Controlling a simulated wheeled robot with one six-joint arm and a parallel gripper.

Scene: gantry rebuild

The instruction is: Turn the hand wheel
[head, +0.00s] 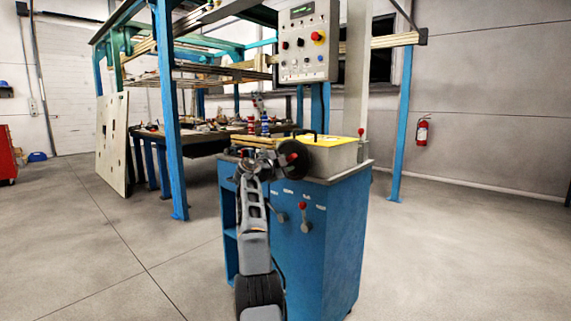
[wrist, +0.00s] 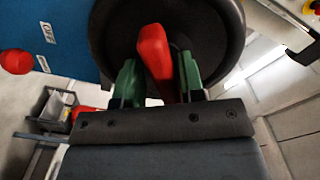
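The hand wheel (head: 296,158) is a dark disc on the upper front of the blue cabinet. It fills the upper middle of the wrist view as a round black wheel (wrist: 215,40). Its red handle (wrist: 154,55) sticks out toward my wrist camera, slightly tilted. My gripper (wrist: 160,78) has green fingers, one on each side of the red handle. Narrow gaps show between fingers and handle, so it looks open around it. In the head view my gripper (head: 270,160) is at the wheel, and the arm hides part of the cabinet front.
The blue cabinet (head: 335,240) carries red-knobbed levers (head: 303,215) below the wheel and a yellow-topped box (head: 325,145) above. A control panel (head: 308,42) hangs overhead. A cluttered table (head: 180,135) stands behind left. The floor on the right is clear.

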